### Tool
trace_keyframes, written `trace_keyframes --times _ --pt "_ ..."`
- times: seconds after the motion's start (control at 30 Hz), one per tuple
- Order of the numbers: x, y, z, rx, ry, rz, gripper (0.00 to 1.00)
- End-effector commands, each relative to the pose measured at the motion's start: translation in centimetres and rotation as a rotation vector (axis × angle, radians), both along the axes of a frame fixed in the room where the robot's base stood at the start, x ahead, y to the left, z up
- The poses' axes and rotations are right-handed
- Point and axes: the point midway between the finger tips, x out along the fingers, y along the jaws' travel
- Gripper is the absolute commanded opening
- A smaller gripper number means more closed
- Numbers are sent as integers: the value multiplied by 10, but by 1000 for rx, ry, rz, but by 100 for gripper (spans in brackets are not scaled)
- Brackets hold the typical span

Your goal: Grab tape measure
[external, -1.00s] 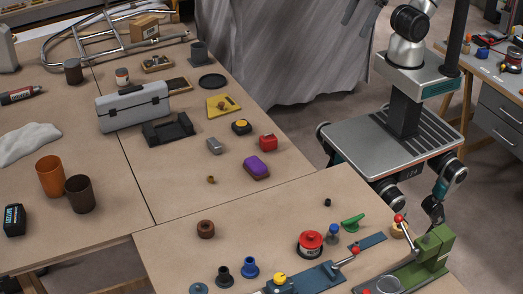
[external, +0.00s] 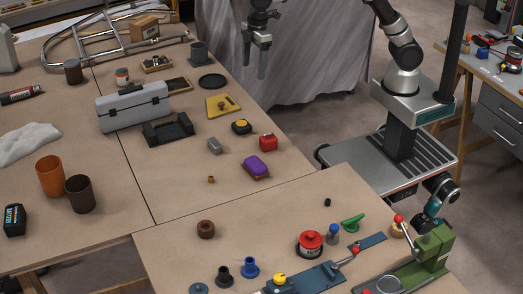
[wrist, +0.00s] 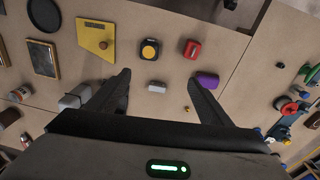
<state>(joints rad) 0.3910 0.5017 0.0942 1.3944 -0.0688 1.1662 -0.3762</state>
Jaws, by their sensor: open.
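The tape measure appears to be the black and yellow rounded case (external: 241,126) on the far table, between a yellow plate and a red box. It also shows in the wrist view (wrist: 150,49), top centre, beyond my fingertips and unobstructed. My gripper (external: 256,60) hangs in the air above the table's back edge, well above and apart from the case. Its two fingers are spread wide with nothing between them in the wrist view (wrist: 160,78).
The red box (external: 268,142), purple block (external: 256,167), grey block (external: 215,146) and yellow plate (external: 223,106) surround the case with small gaps. A grey toolbox (external: 133,106) stands further left. A grey curtain (external: 300,60) hangs behind the table edge.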

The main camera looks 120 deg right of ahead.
Motion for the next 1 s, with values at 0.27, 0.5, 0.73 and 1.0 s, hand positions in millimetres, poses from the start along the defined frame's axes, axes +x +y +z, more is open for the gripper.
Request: trace_keyframes --times 0.27,0.5,0.73,1.0 --pt "26 -53 -91 40 68 3 73" --pt "26 -56 -127 44 76 4 73" --pt "26 -55 -178 44 76 3 73" --pt "27 -55 -214 42 73 3 73"
